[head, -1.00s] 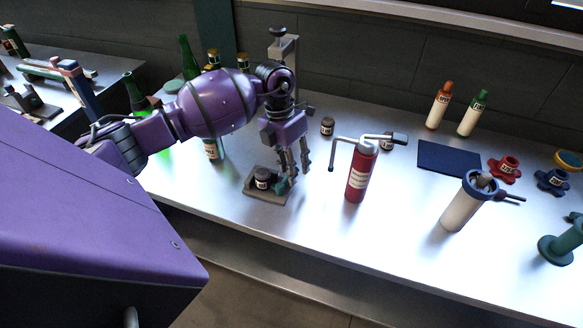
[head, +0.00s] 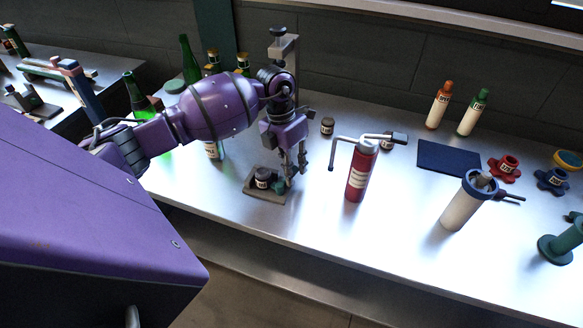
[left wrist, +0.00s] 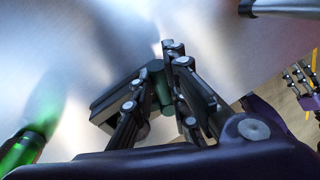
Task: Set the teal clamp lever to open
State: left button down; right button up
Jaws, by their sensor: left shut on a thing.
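The teal clamp lever (head: 279,187) sits on a small grey clamp base (head: 250,194), which also holds a dark labelled jar (head: 262,177). My left gripper (head: 293,178) comes down over the right side of the base, at the lever. In the left wrist view the gripper (left wrist: 160,75) is shut on the teal lever (left wrist: 155,82), a short rounded teal piece between its fingers. The fingers hide part of the lever, and its exact angle is hard to tell. What looks like part of my right gripper (left wrist: 298,82) shows at the right edge there, its jaws unclear.
A red labelled canister (head: 357,180) with a bent metal handle stands close right of the gripper. A small jar (head: 327,125) stands behind. A white cylinder with a blue rim (head: 461,207) stands further right. Green bottles (head: 189,60) are behind my left arm. The bench front is clear.

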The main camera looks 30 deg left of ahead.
pick_arm(q)
jog(key=shift+d+m, duration=0.15)
jog(key=shift+m, duration=0.25)
jog(key=shift+d+f+m+b, duration=0.1)
jog(key=shift+d+m+b, duration=0.15)
jog(key=shift+m+b, duration=0.35)
jog(key=shift+s+d+m+g+b, duration=0.15)
jog(key=shift+d+m+g+b, duration=0.3)
jog(key=shift+m, duration=0.55)
jog(key=shift+s+d+m, duration=0.15)
jog(key=shift+d+m, duration=0.1)
jog(key=shift+m, duration=0.45)
jog(key=shift+d+b, duration=0.1)
jog(key=shift+b, duration=0.2)
pick_arm(e)
jog(key=f, duration=0.1)
jog(key=s+f, duration=0.1)
jog(key=shift+d+f, duration=0.3)
jog(key=shift+d, duration=0.1)
jog(key=shift+w+r, duration=0.1)
jog(key=shift+w, duration=0.05)
pick_arm(q)
jog(key=c, duration=1.7)
grip_release()
pick_arm(e)
jog(key=shift+s+f, duration=0.2)
